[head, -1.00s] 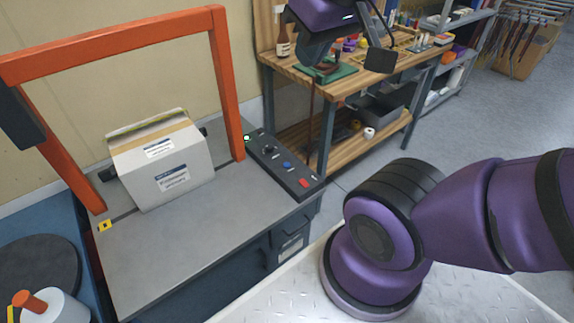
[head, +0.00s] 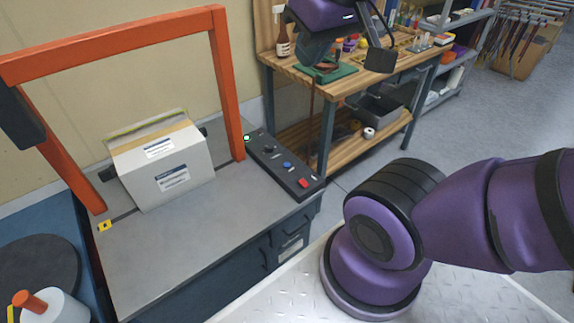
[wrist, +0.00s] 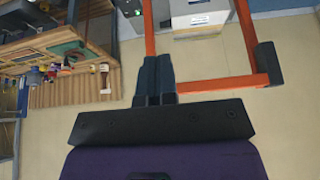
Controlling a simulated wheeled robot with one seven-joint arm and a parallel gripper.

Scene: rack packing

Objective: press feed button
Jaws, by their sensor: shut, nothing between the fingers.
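The control panel (head: 284,165) is a dark strip along the right edge of the grey-topped machine. It carries a green light (head: 247,138), a black knob (head: 269,149), a blue button (head: 287,165) and a red button (head: 303,183). Their labels are too small to read, so I cannot tell which is the feed button. My gripper (wrist: 156,70) is shut and empty in the wrist view, its dark fingers together. In the head view my purple wrist hangs at the top edge, above and beyond the panel, with the fingertips not clear. The gripper is apart from the panel.
A taped carton (head: 165,165) sits on the machine top under an orange frame (head: 228,85). A wooden workbench (head: 340,88) with a spray bottle (head: 283,38) and tools stands behind the panel. The space directly above the panel looks clear.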

